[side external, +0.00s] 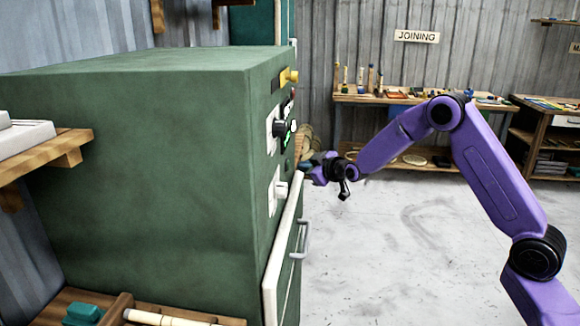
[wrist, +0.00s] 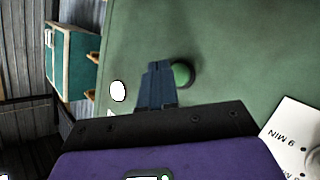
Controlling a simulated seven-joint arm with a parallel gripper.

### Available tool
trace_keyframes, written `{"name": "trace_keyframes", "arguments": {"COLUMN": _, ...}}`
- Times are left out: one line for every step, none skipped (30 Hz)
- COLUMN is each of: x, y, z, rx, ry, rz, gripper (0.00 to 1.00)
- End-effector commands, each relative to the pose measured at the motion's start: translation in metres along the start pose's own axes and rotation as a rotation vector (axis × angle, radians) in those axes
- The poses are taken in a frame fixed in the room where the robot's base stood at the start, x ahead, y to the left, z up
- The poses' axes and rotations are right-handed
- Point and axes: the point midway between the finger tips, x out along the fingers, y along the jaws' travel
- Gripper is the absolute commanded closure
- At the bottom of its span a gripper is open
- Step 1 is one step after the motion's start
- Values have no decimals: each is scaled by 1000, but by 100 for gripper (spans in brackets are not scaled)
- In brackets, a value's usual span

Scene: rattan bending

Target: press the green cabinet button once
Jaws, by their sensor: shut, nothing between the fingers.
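The green cabinet (side external: 150,150) stands at the left in the side external view, with its control face turned right. The round green button (wrist: 183,75) sits on the cabinet face in the wrist view, just right of my gripper's fingertips (wrist: 157,66). The fingers are together and empty, and they partly overlap the button's left side in the picture. I cannot tell whether they touch it. In the side external view my gripper (side external: 310,172) is close to the cabinet's front, at about the height of the lower knob.
A round white part (wrist: 118,91) sits left of the fingers, and a white plate marked 9 MIN (wrist: 288,133) lies right. The floor right of the cabinet is clear.

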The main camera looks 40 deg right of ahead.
Motion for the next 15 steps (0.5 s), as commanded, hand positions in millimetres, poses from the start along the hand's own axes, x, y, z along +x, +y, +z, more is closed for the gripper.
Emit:
{"name": "trace_keyframes", "arguments": {"x": -3, "y": 3, "z": 3, "rx": -1, "ry": -1, "rz": 1, "gripper": 100}}
{"name": "trace_keyframes", "arguments": {"x": -5, "y": 5, "z": 4, "rx": -1, "ry": -1, "rz": 2, "gripper": 100}}
{"name": "trace_keyframes", "arguments": {"x": -8, "y": 7, "z": 6, "rx": 0, "ry": 0, "rz": 2, "gripper": 100}}
{"name": "trace_keyframes", "arguments": {"x": -10, "y": 8, "z": 7, "rx": 1, "ry": -1, "rz": 2, "gripper": 100}}
{"name": "trace_keyframes", "arguments": {"x": -12, "y": 9, "z": 8, "rx": 1, "ry": -1, "rz": 2, "gripper": 100}}
{"name": "trace_keyframes", "arguments": {"x": -14, "y": 10, "z": 10, "rx": 0, "ry": -1, "rz": 1, "gripper": 100}}
{"name": "trace_keyframes", "arguments": {"x": -16, "y": 12, "z": 12, "rx": 0, "ry": -1, "rz": 0, "gripper": 100}}
{"name": "trace_keyframes", "arguments": {"x": -17, "y": 13, "z": 13, "rx": 0, "ry": -1, "rz": 1, "gripper": 100}}
{"name": "trace_keyframes", "arguments": {"x": -20, "y": 15, "z": 14, "rx": 0, "ry": -1, "rz": 2, "gripper": 100}}
{"name": "trace_keyframes", "arguments": {"x": -22, "y": 16, "z": 15, "rx": 0, "ry": 0, "rz": 2, "gripper": 100}}
{"name": "trace_keyframes", "arguments": {"x": -23, "y": 18, "z": 17, "rx": 0, "ry": 0, "rz": 2, "gripper": 100}}
{"name": "trace_keyframes", "arguments": {"x": -26, "y": 19, "z": 19, "rx": 1, "ry": -1, "rz": 2, "gripper": 100}}
{"name": "trace_keyframes", "arguments": {"x": -27, "y": 20, "z": 20, "rx": 1, "ry": -1, "rz": 2, "gripper": 100}}
{"name": "trace_keyframes", "arguments": {"x": -28, "y": 21, "z": 21, "rx": 1, "ry": -1, "rz": 1, "gripper": 100}}
{"name": "trace_keyframes", "arguments": {"x": -30, "y": 22, "z": 22, "rx": 0, "ry": -1, "rz": 1, "gripper": 100}}
